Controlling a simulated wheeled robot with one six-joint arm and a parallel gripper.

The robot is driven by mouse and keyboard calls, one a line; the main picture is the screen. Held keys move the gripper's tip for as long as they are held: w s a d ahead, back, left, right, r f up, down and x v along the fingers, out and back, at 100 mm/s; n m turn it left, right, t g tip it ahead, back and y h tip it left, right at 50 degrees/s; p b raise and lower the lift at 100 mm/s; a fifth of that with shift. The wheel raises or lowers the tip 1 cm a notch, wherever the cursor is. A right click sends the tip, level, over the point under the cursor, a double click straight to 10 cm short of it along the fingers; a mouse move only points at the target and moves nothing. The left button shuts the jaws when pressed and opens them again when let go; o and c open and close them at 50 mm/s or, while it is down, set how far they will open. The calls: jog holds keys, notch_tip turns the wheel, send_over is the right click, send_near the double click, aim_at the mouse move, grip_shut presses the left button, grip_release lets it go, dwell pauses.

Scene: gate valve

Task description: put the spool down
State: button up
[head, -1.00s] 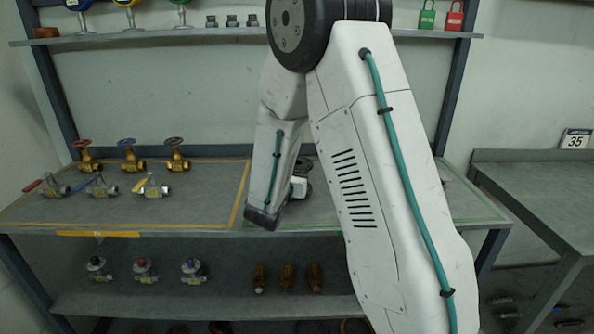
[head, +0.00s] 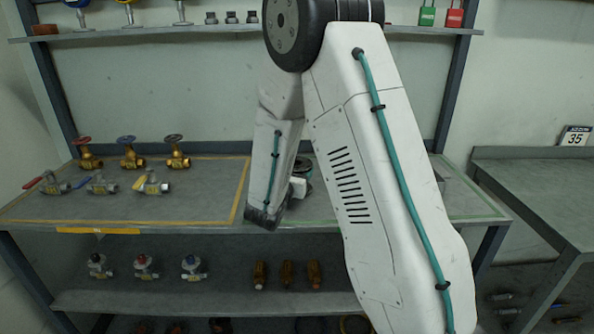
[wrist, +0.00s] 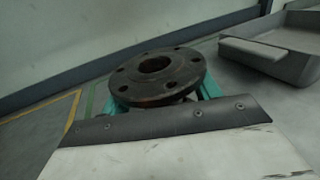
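The spool shows in the wrist view as a dark, rust-brown round flange (wrist: 157,76) with a centre bore and several bolt holes. My gripper (wrist: 162,97) is at the spool, with a teal finger on each side just under the flange. The flange and my wrist housing hide the spool's neck and lower end, so I cannot tell whether the fingers touch it or whether it rests on the bench. In the head view the spool (head: 303,166) is a small dark shape at the green-outlined right part of the bench (head: 470,205), partly behind my arm.
A grey tray (wrist: 280,55) lies to the right in the wrist view. In the head view several valves (head: 128,162) stand in the yellow-outlined left area. A shelf (head: 215,300) below holds more parts. A side table (head: 540,180) stands at the right.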

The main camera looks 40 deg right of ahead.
jog(key=shift+s, duration=0.1)
jog(key=v, duration=0.7)
jog(key=shift+s+a, duration=0.2)
jog(key=shift+a, duration=0.1)
jog(key=s+m+g, duration=0.1)
jog(key=s+d+f+m+g, duration=0.1)
jog(key=s+g, duration=0.1)
jog(key=shift+s+d+f+m+h, duration=0.2)
jog(key=shift+d+f+m+h, duration=0.1)
jog(key=shift+d+m, duration=0.1)
jog(key=s+m+g, duration=0.1)
jog(key=s, duration=0.1)
jog(key=s+d+r+m+g, duration=0.1)
jog(key=s+m+g, duration=0.3)
jog(key=shift+s+d+r, duration=0.15)
jog(key=shift+s+d, duration=0.1)
jog(key=shift+s, duration=0.15)
jog(key=s+a+r+m+g+y, duration=0.2)
jog(key=s+a+m+g+y, duration=0.15)
jog(key=s+m, duration=0.3)
jog(key=s+a+r+m+g+y, duration=0.1)
jog(key=s+a+m+g+y, duration=0.15)
jog(key=s+m+y, duration=0.45)
jog(key=s+a+r+m+t+y, duration=0.3)
jog(key=s+a+r+t+y, duration=0.2)
jog(key=a, duration=0.5)
jog(key=shift+s+r, duration=0.85)
jog(key=shift+r, duration=0.5)
jog(key=shift+m, duration=0.25)
